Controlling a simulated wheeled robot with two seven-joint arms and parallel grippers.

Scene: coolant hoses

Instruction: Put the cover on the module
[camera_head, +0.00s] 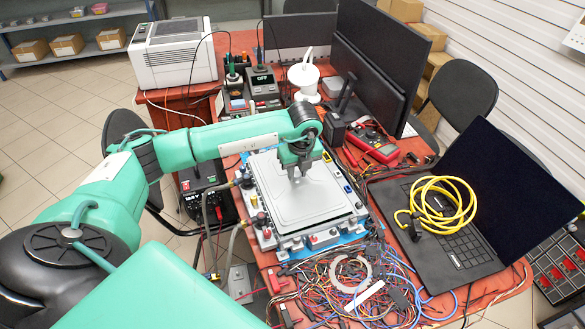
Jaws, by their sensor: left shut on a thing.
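The cover (312,203) is a flat light-grey plate with a raised middle. It lies over the module (325,236), and I cannot tell whether it rests fully on it or sits slightly above. The module is a grey box with connectors and small knobs along its edges, on a blue mat (346,248) on the red table. My left gripper (299,172) points down at the far part of the cover and is shut on it; its fingertips and the grasped part are hard to make out. My right gripper is not in view.
Tangled coloured wires (350,285) cover the table's front. A black laptop (460,205) with a coiled yellow cable (437,203) stands to the right. A red multimeter (372,143), monitors (375,60) and a white printer-like box (173,55) are behind. Hoses (234,245) run at the module's left.

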